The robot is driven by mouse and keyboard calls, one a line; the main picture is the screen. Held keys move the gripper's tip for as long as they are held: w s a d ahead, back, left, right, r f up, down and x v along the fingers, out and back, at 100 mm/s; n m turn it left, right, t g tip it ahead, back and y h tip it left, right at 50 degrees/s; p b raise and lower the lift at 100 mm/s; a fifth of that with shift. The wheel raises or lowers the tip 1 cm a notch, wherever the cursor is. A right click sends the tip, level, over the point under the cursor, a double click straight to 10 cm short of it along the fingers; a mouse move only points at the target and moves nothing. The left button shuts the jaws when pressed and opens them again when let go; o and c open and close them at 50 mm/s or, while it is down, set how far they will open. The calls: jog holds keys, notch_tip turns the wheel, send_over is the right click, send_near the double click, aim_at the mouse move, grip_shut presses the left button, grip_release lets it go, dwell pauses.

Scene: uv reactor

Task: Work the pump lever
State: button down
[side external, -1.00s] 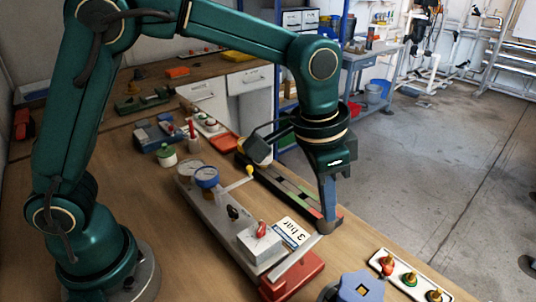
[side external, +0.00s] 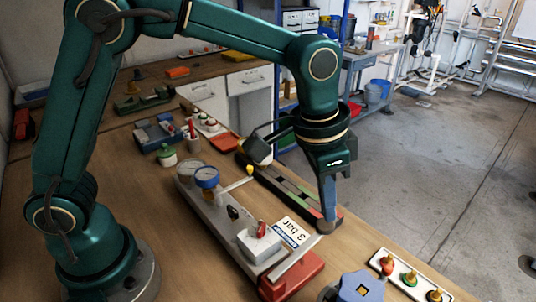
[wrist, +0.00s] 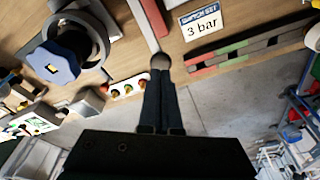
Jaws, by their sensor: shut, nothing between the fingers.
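The pump lever (side external: 295,258) is a pale grey bar rising from the red base (side external: 292,281) at the near end of the grey rig. A dark round knob (side external: 327,227) is at its outer end. The bar (wrist: 144,25) and knob (wrist: 160,62) also show in the wrist view. My gripper (side external: 328,208) points down with its fingers together and empty, right at the knob. In the wrist view the fingertips of my gripper (wrist: 161,75) meet or overlap the knob; whether they touch it I cannot tell.
A "3 bar" sign (side external: 293,231) stands beside the lever. A coloured strip (side external: 290,192) lies behind. A blue knob (side external: 361,287) and a lamp panel (side external: 409,278) are near the front edge.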

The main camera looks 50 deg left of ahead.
aim_at(323, 224)
jog(key=shift+f, duration=0.15)
jog(key=shift+f, duration=2.25)
jog(key=shift+r, duration=2.4)
dwell(0.6)
dwell(0.7)
jog(key=shift+f, duration=2.4)
jog(key=shift+r, duration=2.4)
